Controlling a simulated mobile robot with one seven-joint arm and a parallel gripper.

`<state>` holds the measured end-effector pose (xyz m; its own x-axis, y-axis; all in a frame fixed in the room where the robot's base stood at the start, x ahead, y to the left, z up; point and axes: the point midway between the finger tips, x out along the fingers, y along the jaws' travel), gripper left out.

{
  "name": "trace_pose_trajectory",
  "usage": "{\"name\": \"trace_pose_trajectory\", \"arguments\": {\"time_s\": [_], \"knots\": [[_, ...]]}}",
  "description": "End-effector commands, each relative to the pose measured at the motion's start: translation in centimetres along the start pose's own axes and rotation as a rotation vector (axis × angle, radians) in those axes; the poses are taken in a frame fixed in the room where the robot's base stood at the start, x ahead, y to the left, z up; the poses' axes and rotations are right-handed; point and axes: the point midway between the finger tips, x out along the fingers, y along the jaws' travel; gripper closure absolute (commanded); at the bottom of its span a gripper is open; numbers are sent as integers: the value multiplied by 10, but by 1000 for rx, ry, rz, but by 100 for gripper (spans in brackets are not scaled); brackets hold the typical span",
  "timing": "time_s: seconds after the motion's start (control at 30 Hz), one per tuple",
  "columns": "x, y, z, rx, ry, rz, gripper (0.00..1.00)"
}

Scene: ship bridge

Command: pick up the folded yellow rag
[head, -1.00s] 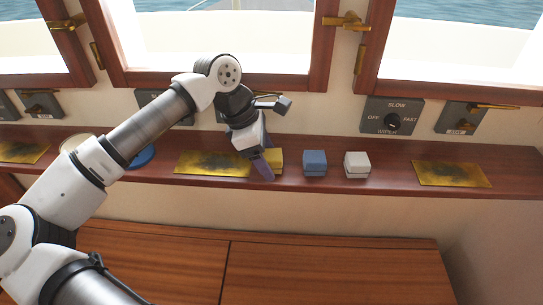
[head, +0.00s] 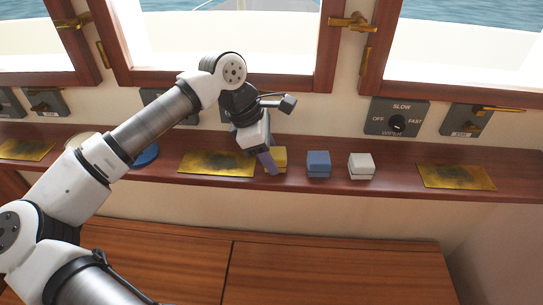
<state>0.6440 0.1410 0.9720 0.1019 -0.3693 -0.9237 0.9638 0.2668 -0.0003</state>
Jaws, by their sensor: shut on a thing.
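The folded yellow rag (head: 281,156) is a small, thick yellow block on the wooden shelf, left of a blue one. My gripper (head: 268,162) reaches down to it from above and is shut on it. A purple-grey finger covers the rag's left front part. The far finger is hidden. I cannot tell whether the rag is clear of the shelf.
A folded blue block (head: 318,165) and a white block (head: 361,166) stand to the right on the shelf (head: 400,188). Brass plates lie flat at left (head: 215,164) and right (head: 456,176). Wiper switches (head: 397,117) and window frames rise behind.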

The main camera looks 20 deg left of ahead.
Motion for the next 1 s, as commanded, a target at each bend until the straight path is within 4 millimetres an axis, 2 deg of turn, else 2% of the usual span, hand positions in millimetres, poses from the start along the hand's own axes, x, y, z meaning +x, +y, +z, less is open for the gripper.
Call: {"name": "trace_pose_trajectory", "arguments": {"time_s": [0.17, 0.27, 0.7, 0.9, 1.0], "knots": [[-19, 0, 8, 1, 2, 2, 77], [-37, 1, 16, 1, 2, 3, 77], [-138, 1, 58, 0, 1, 3, 77], [-166, 0, 70, 0, 1, 2, 77], [-174, 0, 72, 0, 1, 0, 77]]}}
